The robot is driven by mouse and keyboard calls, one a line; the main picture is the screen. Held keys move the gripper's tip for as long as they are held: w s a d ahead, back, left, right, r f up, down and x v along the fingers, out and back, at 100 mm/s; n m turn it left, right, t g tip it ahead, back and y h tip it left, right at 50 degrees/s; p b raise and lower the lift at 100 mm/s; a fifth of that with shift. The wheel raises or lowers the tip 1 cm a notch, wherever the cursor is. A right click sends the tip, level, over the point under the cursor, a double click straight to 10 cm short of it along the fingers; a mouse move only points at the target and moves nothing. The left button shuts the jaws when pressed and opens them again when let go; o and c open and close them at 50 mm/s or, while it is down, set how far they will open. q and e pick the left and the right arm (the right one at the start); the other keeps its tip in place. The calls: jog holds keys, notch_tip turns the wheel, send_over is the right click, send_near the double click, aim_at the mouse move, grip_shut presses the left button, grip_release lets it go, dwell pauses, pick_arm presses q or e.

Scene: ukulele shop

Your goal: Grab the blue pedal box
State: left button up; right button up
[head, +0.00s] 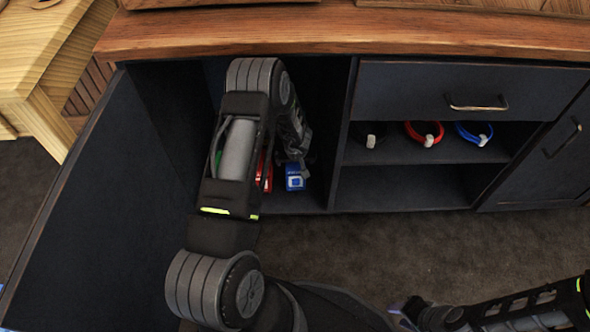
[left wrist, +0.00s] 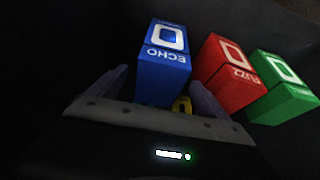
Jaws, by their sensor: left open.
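The blue pedal box (head: 294,180), labelled ECHO, is in the open left compartment of the dark cabinet. In the left wrist view the blue box (left wrist: 164,58) lies ahead of and between the fingers of my left gripper (left wrist: 160,80), which is open. The fingers flank its near end; I cannot tell whether they touch it. In the head view my left gripper (head: 298,160) reaches down into the compartment just above the box, partly covering it. My right gripper (head: 412,313) is low at the bottom right, its jaws unclear.
A red FUZZ box (left wrist: 230,73) is close right of the blue box, with a green box (left wrist: 281,88) beyond. The cabinet door (head: 95,200) stands open at left. A shelf (head: 400,155) to the right holds black, red and blue rings. The countertop (head: 340,30) overhangs above.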

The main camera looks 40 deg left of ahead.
pick_arm(q)
jog(key=b+x, duration=0.2)
jog(key=x, duration=0.2)
jog(key=shift+f, duration=0.35)
jog(key=shift+w+a+f+b, duration=0.1)
jog(key=shift+w+f+b, duration=0.1)
jog(key=shift+b, duration=0.1)
jog(key=shift+c, duration=0.3)
grip_shut()
dwell(0.5)
jog(key=shift+r, duration=0.2)
